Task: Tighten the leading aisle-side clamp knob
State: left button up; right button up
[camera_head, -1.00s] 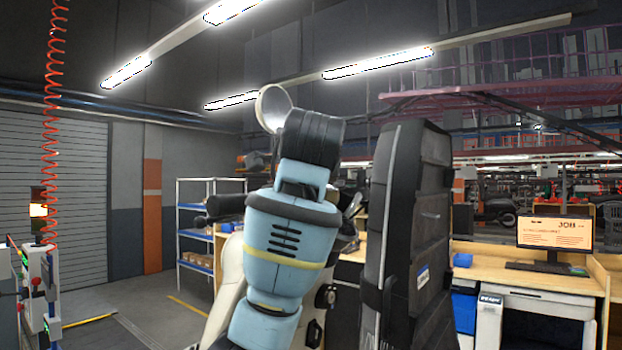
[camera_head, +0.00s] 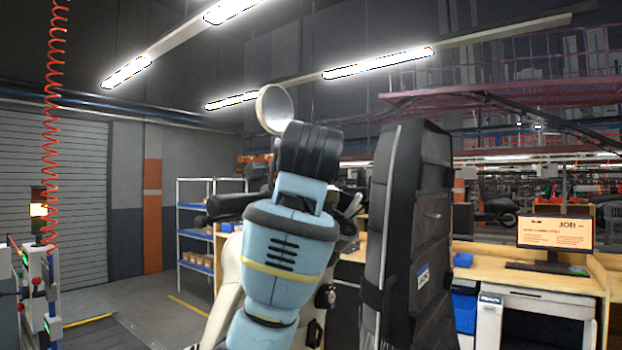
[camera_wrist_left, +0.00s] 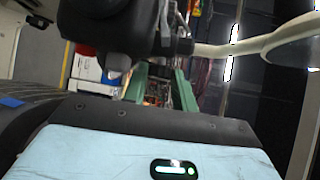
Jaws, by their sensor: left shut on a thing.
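My left arm (camera_head: 285,240), pale blue with a black joint on top, rises through the middle of the head view. No clamp knob can be made out for certain. A small dark round part (camera_head: 327,297) shows just right of the arm; I cannot tell what it is. A vehicle's round mirror (camera_head: 275,108) stands above the black joint. In the left wrist view the mirror (camera_wrist_left: 292,40) and its pale stem are at upper right, beside a large dark part (camera_wrist_left: 110,25) close to the camera. My right gripper is out of view.
A tall black panel (camera_head: 405,230) stands close on the right. Behind it are a wooden desk (camera_head: 480,262) and a monitor (camera_head: 555,233). A blue-white shelf rack (camera_head: 195,236) stands at left. Open floor (camera_head: 110,325) lies left of the arm.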

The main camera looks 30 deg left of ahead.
pick_arm(q)
jog(key=shift+w+f+n+t+y+b, duration=0.15)
jog(key=shift+f+n+t+y+b, duration=0.45)
jog(key=shift+n+y, duration=1)
jog(key=shift+w+f+n+t+y+b, duration=0.15)
jog(key=shift+n+t+y+b, duration=0.2)
jog(key=shift+n+t+y, duration=1.2)
jog(key=shift+w+f+n+t+y+b, duration=0.15)
jog(key=shift+f+n+y+b, duration=0.3)
jog(key=shift+n+y, duration=1.25)
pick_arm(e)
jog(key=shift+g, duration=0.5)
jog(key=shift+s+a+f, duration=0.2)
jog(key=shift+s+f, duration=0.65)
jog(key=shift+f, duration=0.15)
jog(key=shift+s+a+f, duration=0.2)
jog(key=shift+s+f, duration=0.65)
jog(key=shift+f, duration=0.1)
pick_arm(q)
jog(key=shift+s+n+h, duration=0.1)
jog(key=shift+n+h, duration=0.35)
jog(key=shift+r, duration=0.1)
jog(key=o, duration=0.6)
jog(key=shift+o, duration=0.5)
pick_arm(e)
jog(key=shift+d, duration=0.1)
pick_arm(q)
jog(key=shift+d, duration=0.15)
